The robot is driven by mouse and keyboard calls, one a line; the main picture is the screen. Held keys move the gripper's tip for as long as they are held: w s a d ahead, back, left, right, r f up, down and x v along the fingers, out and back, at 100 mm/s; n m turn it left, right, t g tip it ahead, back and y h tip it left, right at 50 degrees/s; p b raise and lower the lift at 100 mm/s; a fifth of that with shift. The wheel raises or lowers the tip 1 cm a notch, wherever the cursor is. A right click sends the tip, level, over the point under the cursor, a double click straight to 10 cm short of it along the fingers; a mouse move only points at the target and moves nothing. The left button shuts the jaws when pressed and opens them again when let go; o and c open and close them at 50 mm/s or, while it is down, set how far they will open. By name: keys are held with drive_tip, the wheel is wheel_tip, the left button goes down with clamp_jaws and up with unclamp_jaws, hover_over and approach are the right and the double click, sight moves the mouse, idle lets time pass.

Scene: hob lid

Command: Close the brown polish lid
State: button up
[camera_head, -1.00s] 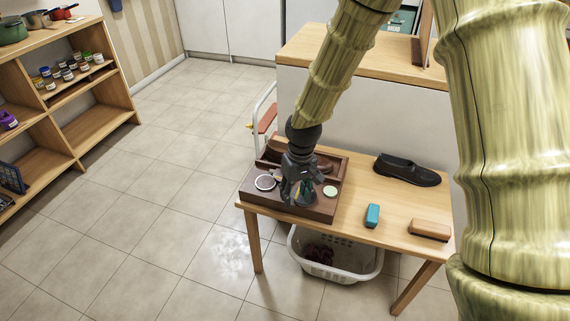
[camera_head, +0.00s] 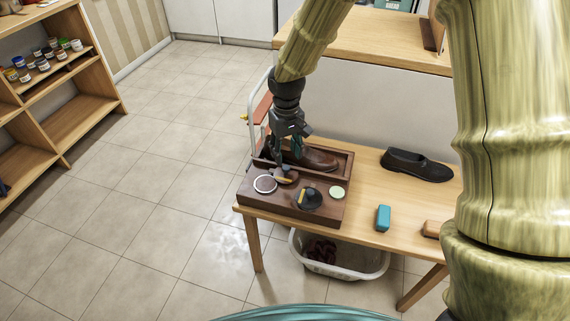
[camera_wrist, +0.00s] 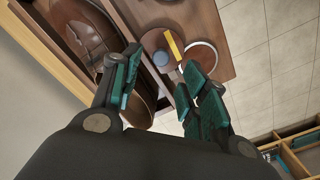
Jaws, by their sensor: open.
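A brown round lid (camera_head: 288,177) with a yellow bar lies on the left part of the dark wooden shoe-care box (camera_head: 328,213). In the wrist view the brown lid (camera_wrist: 152,42) also carries a blue-grey round spot. Beside it is a white-rimmed round tin (camera_head: 265,184) with a brownish inside; it shows in the wrist view too (camera_wrist: 202,56). My gripper (camera_head: 288,157) is open and empty, just behind and above the brown lid. In the wrist view its fingers (camera_wrist: 165,82) are spread, with the lid beyond their tips. Whether they touch it, I cannot tell.
A black round lid (camera_head: 310,198) with a yellow bar and a pale round tin (camera_head: 338,192) are to the right. A brown shoe (camera_head: 318,160) lies in the box's rear compartment. A black shoe (camera_head: 415,165) and teal block (camera_head: 383,217) lie on the table.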

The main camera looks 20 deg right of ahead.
sight(286, 167)
drive_tip(key=shift+f+b, duration=0.3)
drive_tip(key=shift+f, duration=2.5)
clamp_jaws()
